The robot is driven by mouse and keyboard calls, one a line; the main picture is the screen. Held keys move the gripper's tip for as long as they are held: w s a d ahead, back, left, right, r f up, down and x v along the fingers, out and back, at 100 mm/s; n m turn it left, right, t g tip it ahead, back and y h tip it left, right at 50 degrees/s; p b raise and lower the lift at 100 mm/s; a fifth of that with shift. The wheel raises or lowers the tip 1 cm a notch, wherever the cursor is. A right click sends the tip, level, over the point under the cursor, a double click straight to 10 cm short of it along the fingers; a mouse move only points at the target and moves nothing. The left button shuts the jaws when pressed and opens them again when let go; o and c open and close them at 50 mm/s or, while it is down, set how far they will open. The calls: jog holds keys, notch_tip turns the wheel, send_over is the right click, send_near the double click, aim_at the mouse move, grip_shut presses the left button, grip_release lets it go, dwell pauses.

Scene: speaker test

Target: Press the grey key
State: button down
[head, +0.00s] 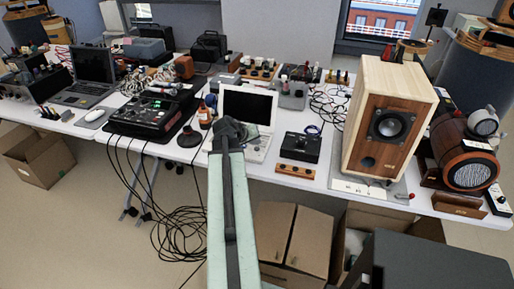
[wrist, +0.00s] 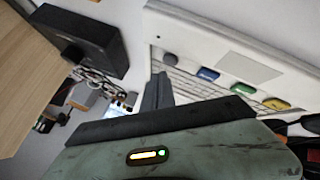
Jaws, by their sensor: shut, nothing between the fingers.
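The grey key (wrist: 171,59) is a small round knob on the white keyboard device (wrist: 205,32) in the wrist view. It is the leftmost in a row with a blue key (wrist: 208,74), a green key (wrist: 243,89) and a yellow key (wrist: 276,103). My gripper (wrist: 158,82) is shut and empty, its dark tip close to the grey key; I cannot tell whether they touch. In the head view my gripper (head: 228,128) is in front of the white device with its raised screen (head: 247,105), and the grey key cannot be made out.
A black box (head: 300,147) stands right of the device, with a wooden strip (head: 295,169) before it. A large wooden speaker (head: 388,120) stands farther right. A black mixer (head: 155,113) is at left. Cardboard boxes (head: 293,237) lie below the table.

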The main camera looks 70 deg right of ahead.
aim_at(255, 149)
notch_tip(255, 149, up, 6)
jog(key=p, duration=0.6)
